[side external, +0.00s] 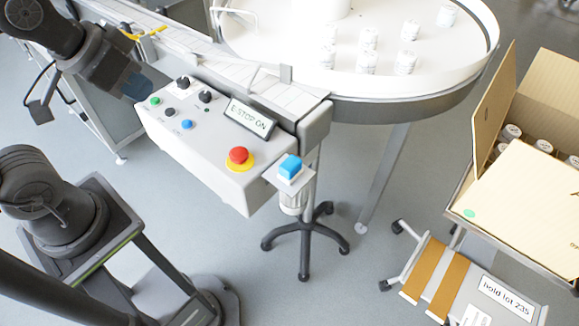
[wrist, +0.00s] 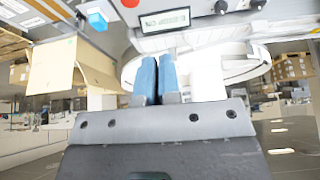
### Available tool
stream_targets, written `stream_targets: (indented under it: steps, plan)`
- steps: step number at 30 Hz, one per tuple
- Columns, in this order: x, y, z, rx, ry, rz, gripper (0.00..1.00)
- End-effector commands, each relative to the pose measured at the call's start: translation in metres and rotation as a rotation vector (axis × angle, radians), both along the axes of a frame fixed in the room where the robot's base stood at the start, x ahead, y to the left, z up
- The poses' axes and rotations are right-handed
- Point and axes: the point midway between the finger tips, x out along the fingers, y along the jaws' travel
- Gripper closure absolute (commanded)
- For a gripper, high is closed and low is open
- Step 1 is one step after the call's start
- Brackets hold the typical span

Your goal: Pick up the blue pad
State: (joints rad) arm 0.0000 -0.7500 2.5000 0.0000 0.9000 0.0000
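The blue pad (side external: 290,166) is a small light-blue block on a white holder (side external: 286,180) at the right end of the control panel. It also shows in the wrist view at the top left (wrist: 97,19). My gripper (side external: 137,87) is up at the left in the side view, above the panel's left end and well apart from the pad. In the wrist view my gripper's two blue fingers (wrist: 158,80) lie side by side, closed together, with nothing seen between them.
The control panel (side external: 222,185) has a red emergency-stop button (side external: 239,156), knobs and a display reading "E-STOP ON" (side external: 250,118). A round white table (side external: 300,75) with several jars stands behind. An open carton (side external: 520,190) is at the right.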

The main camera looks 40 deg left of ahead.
Motion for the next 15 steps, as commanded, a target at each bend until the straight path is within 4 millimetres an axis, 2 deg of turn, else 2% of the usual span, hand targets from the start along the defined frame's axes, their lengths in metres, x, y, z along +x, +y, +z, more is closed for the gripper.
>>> stream_targets:
  steps: [2, 15]
  plan:
    - [0.0000, 0.0000, 0.0000, 0.000, 0.000, 0.000, 0.89]
    - [0.0000, 0.0000, 0.0000, 0.000, 0.000, 0.000, 0.46]
